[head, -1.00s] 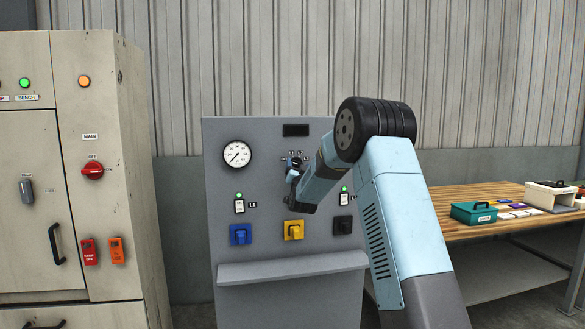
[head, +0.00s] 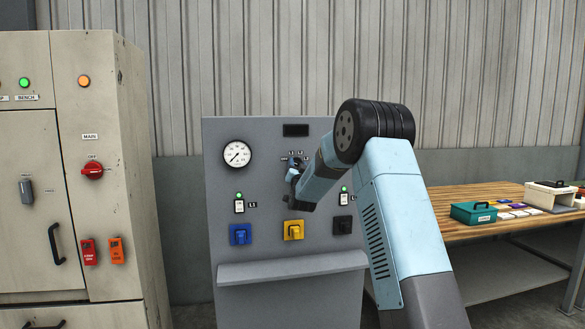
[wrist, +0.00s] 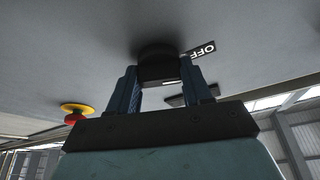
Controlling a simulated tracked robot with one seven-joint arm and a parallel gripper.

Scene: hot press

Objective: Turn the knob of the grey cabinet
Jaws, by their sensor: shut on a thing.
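The grey cabinet (head: 272,262) stands in the middle of the head view. Its black knob sits at the upper middle of the front panel, with small labels around it. My gripper (head: 293,170) is at the panel and hides most of the knob in the head view. In the wrist view the round black knob (wrist: 157,55) lies between the two dark fingers of my gripper (wrist: 160,85), which is shut on it. A label reading OFF (wrist: 205,48) is just right of the knob there.
Below the knob are blue (head: 240,234) and yellow (head: 294,230) sockets and a ledge (head: 290,268). A red and yellow button (wrist: 76,113) shows in the wrist view. A beige cabinet (head: 135,190) stands left; a wooden workbench (head: 450,222) with boxes stands right.

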